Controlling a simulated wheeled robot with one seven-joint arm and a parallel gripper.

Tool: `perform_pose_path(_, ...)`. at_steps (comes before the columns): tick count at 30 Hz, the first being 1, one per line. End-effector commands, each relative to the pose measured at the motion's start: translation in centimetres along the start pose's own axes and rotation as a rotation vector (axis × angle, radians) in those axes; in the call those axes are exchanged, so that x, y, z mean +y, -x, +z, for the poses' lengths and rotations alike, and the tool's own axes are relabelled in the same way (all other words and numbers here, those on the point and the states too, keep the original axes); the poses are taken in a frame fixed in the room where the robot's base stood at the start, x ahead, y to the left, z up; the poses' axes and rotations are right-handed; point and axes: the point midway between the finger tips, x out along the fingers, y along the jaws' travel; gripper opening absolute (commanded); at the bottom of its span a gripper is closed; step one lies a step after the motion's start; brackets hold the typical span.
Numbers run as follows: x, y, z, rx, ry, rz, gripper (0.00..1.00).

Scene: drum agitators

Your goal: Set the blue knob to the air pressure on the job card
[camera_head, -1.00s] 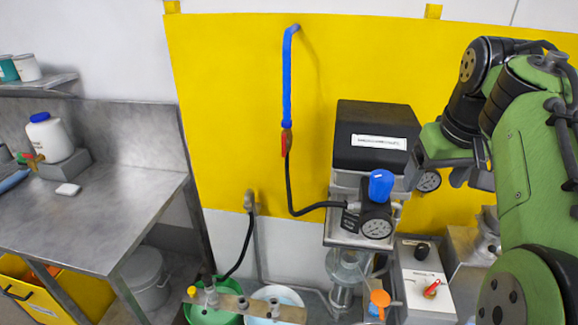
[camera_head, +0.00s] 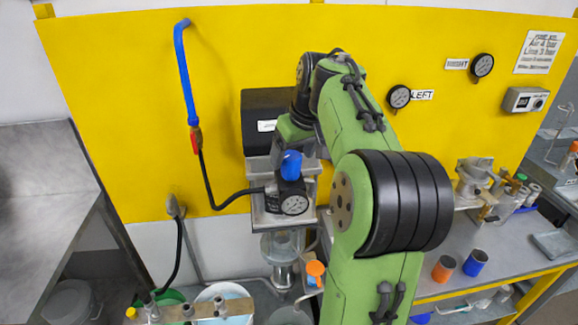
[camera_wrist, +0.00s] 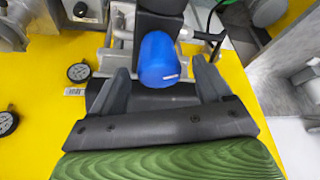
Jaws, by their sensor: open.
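The blue knob (camera_head: 291,165) stands on top of a black regulator with a round dial gauge (camera_head: 294,205). I cannot read the needle in this view. In the wrist view the blue knob (camera_wrist: 158,62) appears between the two dark fingers of my gripper (camera_wrist: 160,67). The gripper is open, with gaps on both sides of the knob, and holds nothing. The fingertips are hidden in the head view. The job card (camera_head: 540,52) is a white sheet on the yellow wall at upper right. Its small print seems to include "Air 4 bar".
A blue pipe (camera_head: 184,75) with a red valve handle (camera_head: 195,140) feeds a black hose to the regulator. A black box (camera_head: 262,110) is behind the knob. Two wall gauges, one marked LEFT (camera_head: 400,96), hang right of my arm. Orange and blue cups stand on the right bench.

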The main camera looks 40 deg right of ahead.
Motion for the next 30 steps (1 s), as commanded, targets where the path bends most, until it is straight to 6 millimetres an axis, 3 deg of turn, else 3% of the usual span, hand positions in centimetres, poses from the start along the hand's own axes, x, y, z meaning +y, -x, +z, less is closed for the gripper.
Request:
perform_pose_path(1, -0.1, -1.3, 0.1, -0.004, 0.000, -0.003, 0.78)
perform_pose_path(6, 0.0, -3.8, 0.1, -0.002, 0.000, -0.002, 0.78)
perform_pose_path(16, 0.0, -4.2, 0.0, 0.000, -0.001, 0.000, 0.77)
perform_pose_path(25, 0.0, -4.2, 0.0, 0.000, -0.001, 0.001, 0.31)
perform_pose_path(30, 0.0, -4.2, 0.0, 0.000, -0.006, 0.003, 0.28)
